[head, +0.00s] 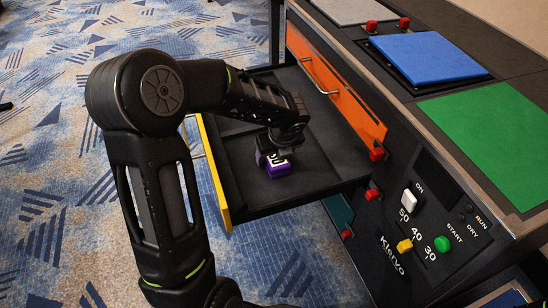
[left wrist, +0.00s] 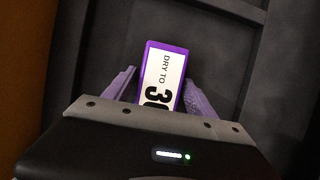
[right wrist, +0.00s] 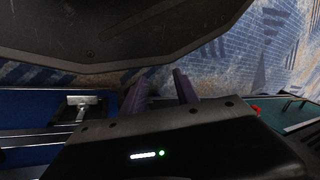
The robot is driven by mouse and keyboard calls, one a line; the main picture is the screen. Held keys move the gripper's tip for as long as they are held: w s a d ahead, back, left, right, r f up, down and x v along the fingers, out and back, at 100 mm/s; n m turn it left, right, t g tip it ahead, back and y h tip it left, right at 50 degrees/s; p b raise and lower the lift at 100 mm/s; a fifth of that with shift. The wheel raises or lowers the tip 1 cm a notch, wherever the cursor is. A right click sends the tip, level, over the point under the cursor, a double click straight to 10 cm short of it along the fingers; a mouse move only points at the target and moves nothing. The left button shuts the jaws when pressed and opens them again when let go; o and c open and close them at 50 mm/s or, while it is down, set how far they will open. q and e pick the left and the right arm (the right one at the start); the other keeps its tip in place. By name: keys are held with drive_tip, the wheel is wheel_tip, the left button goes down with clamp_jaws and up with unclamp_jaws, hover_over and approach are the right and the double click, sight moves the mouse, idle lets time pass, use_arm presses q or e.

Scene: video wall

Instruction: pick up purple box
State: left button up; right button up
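The purple box (head: 278,169) lies in the open drawer (head: 308,176) of the console. In the left wrist view the purple box (left wrist: 161,75) has a white label reading "DRY TO 30", the last digit partly hidden. My left gripper (head: 272,158) reaches down into the drawer over the box. In the left wrist view its fingers (left wrist: 160,92) stand on either side of the box, with a visible gap on each side. My right gripper (right wrist: 158,88) is outside the head view. In the right wrist view its two fingers are apart with nothing seen between them.
The drawer has a yellow front (head: 214,172). An orange drawer front (head: 338,84) with a handle stands beside it. The console top carries a blue pad (head: 425,57) and a green pad (head: 500,140). Red buttons and a control panel (head: 425,222) are on its side. Patterned carpet (head: 50,120) is clear at left.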

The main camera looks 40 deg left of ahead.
use_arm(q)
drive_tip(key=c, duration=1.3)
wheel_tip(320, 180, up, 10)
drive_tip(key=p, duration=0.4)
drive_tip(key=shift+r+p, duration=0.2)
drive_tip(key=shift+p, duration=0.15)
